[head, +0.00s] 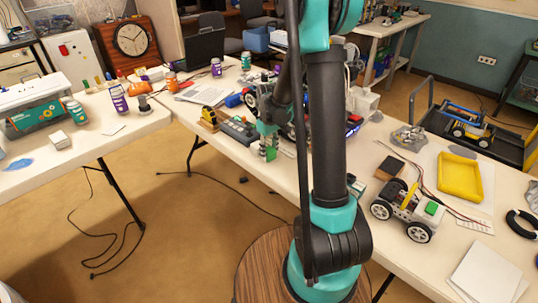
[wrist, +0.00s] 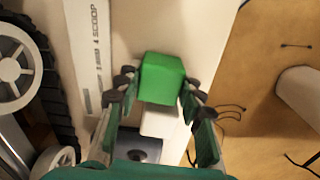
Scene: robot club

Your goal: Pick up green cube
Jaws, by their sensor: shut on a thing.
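The green cube (wrist: 162,78) sits between the fingertips of my gripper (wrist: 159,86) in the wrist view, with the fingers against its two sides. My gripper is shut on it. In the head view my gripper (head: 268,143) is by the front edge of the long table, and a bit of the green cube (head: 270,154) shows at its tips. A small white block (wrist: 160,121) shows just below the cube in the wrist view. I cannot tell whether the cube touches it.
A wheeled toy vehicle (head: 408,212) with a green part on top stands on the table to the right, near a yellow tray (head: 459,178). A yellow-and-black device (head: 209,119) and other clutter lie left of my gripper. In the wrist view, a large wheel (wrist: 14,60) is at the left.

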